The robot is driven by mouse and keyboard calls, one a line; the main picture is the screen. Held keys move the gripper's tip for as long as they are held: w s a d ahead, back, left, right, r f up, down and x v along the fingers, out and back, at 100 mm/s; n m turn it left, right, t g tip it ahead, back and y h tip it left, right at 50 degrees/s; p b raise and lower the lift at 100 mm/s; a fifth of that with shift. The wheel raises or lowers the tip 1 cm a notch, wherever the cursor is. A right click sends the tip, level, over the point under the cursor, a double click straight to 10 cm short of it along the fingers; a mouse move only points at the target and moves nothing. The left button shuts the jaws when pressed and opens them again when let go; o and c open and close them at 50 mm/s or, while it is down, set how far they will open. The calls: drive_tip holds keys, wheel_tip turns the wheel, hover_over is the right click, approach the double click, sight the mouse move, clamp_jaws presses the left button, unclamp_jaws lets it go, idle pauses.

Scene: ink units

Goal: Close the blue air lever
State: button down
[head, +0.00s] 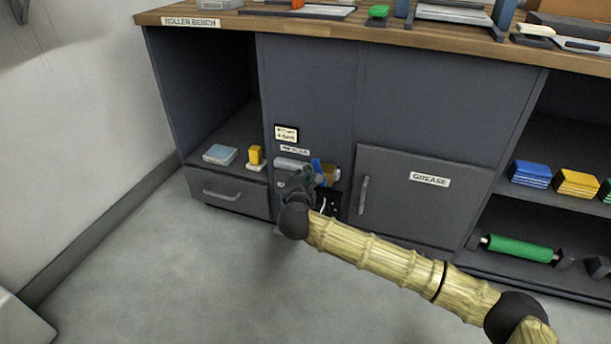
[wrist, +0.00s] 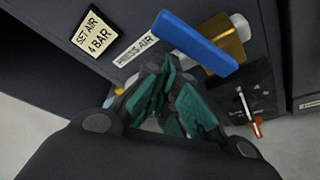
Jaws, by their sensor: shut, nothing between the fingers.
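The blue air lever (wrist: 195,42) is a flat blue bar that slants down to the right in the wrist view. It sits in front of a brass valve body (wrist: 228,50) on the dark bench front. In the head view the blue lever (head: 317,167) shows as a small piece just beyond my gripper (head: 306,174). In the wrist view my gripper (wrist: 174,80) has its dark green fingers shut and empty, just below the lever in the picture. I cannot tell whether the fingertips touch the lever.
A "PRESS AIR" label (wrist: 136,48) and a "SET AIR 4 BAR" label (wrist: 97,34) are near the valve. A "GREASE" door (head: 425,205) with a handle stands to the right; the floor (head: 190,270) in front is clear.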

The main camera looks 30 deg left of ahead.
drive_tip(key=s+d+p, duration=0.2)
drive_tip(key=s+p, duration=0.1)
drive_tip(key=s, duration=0.6)
drive_tip(key=shift+s, duration=0.15)
idle(0.4)
idle(0.4)
